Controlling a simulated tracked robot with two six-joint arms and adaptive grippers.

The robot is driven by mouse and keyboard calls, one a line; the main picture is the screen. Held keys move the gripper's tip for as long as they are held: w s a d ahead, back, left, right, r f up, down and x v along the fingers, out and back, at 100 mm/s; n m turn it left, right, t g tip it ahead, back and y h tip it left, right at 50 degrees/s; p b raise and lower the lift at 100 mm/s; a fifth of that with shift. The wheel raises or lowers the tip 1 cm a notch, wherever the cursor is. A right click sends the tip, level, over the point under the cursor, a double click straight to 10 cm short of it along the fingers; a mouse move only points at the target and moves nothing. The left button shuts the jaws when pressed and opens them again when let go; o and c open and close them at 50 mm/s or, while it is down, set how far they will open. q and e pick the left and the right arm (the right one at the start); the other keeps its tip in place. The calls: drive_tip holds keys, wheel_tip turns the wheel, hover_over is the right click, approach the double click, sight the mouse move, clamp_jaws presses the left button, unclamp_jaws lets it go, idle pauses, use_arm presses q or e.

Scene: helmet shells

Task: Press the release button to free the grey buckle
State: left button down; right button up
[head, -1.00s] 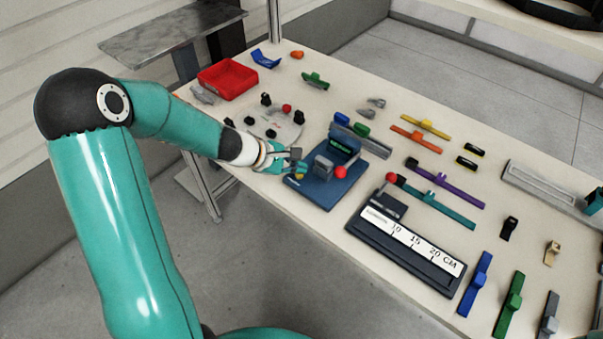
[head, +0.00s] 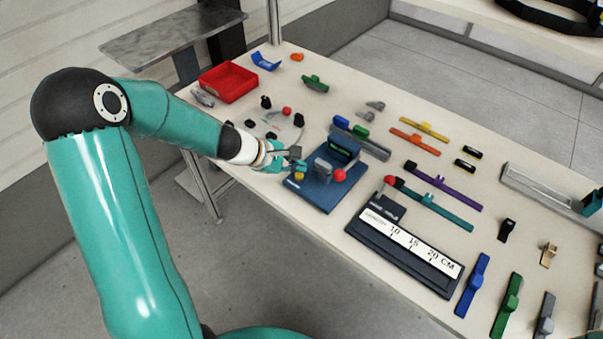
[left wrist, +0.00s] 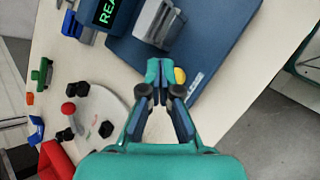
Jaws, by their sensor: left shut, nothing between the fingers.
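A blue fixture (head: 318,197) stands near the table's left front edge. A grey block (head: 322,166), seemingly the grey buckle or its holder, sits on it; it also shows in the left wrist view (left wrist: 153,22). The round yellow button (head: 299,176) is at the fixture's near left corner; it also shows in the left wrist view (left wrist: 179,75). My left gripper (left wrist: 160,72) is shut and empty, its tips just beside the button. Whether they touch it cannot be told. In the head view the left gripper (head: 287,164) is behind and left of the button. My right gripper is not in view.
A pale plate with dark knobs (head: 298,120) lies left of the fixture. A red tray (head: 228,82) is farther back. A ruler block (head: 405,250) is to the right.

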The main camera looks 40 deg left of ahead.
sight(297, 176)
use_arm(q)
wheel_tip(297, 176, up, 5)
drive_tip(key=p, duration=0.4)
idle(0.3)
idle(0.6)
